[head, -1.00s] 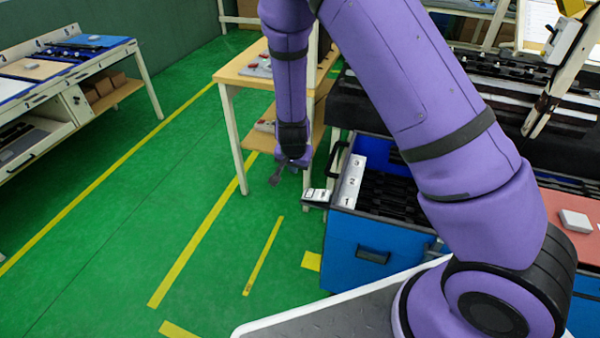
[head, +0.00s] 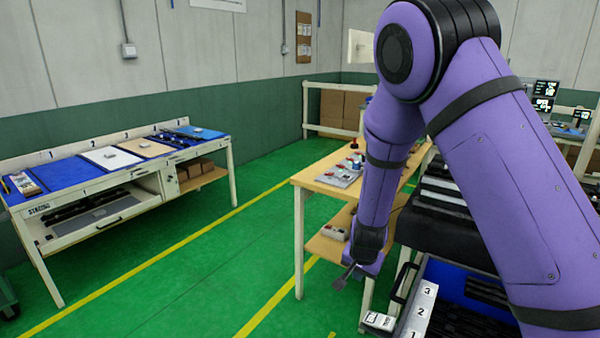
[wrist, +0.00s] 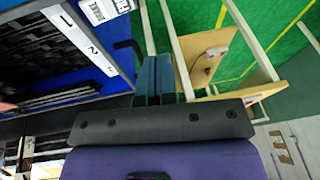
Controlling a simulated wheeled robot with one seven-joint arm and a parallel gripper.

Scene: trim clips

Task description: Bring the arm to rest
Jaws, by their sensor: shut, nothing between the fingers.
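My purple arm hangs down from its elbow at the upper right of the head view. My gripper (head: 347,277) is at its lower end, shut and empty, pointing down and left in front of the wooden table (head: 318,176). It is a little above and left of the blue bin (head: 462,281) with the numbered strip (head: 421,312). In the wrist view the shut fingers (wrist: 155,82) show at the middle. The bin's numbered strip (wrist: 80,38) lies at the upper left there.
A white workbench (head: 150,195) with blue mats stands at the left. A small labelled box (head: 379,321) sits beside the bin's strip. Black racks (head: 450,235) stand behind the bin. The green floor (head: 190,285) between workbench and table is clear.

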